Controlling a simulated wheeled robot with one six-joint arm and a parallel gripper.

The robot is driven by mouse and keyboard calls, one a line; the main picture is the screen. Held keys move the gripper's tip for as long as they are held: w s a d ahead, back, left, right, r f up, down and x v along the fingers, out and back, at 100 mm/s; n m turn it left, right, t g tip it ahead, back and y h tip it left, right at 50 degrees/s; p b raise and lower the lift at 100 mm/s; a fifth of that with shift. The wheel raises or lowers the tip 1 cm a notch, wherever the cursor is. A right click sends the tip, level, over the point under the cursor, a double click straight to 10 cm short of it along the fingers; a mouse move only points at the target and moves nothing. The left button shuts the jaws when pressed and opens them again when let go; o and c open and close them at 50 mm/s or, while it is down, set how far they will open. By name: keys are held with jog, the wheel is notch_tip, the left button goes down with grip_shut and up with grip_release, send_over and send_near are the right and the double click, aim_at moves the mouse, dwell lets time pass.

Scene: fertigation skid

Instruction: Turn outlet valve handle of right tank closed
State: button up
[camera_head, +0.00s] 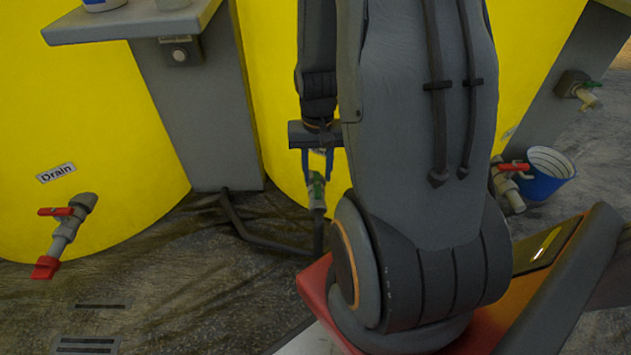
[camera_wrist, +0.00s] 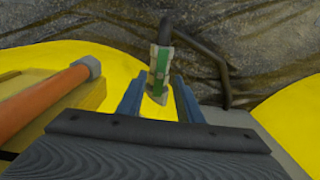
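The outlet valve of the right yellow tank (camera_head: 275,110) has a green handle (camera_head: 317,187) low at the tank's front. The handle looks in line with the valve body in the wrist view (camera_wrist: 161,66). My gripper (camera_head: 318,170) points down from above the valve, with its blue fingers near the handle's top. In the wrist view my gripper (camera_wrist: 158,82) has its fingers apart, one to each side of the handle's line. I see gaps between fingers and handle, and no grip. My arm hides much of the right tank.
The left tank (camera_head: 75,110) has a red-handled drain valve (camera_head: 62,211). Another red-handled valve (camera_head: 513,168) and a blue bucket (camera_head: 545,178) stand right of my arm. A green-handled tap (camera_head: 588,85) is farther right. A grey shelf (camera_head: 130,22) juts out upper left. A dark hose (camera_head: 265,235) lies by the valve.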

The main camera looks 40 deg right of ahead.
aim_at(317, 187)
jog(key=shift+f+b, duration=0.5)
jog(key=shift+f, duration=0.7)
jog(key=shift+c, duration=0.5)
grip_shut()
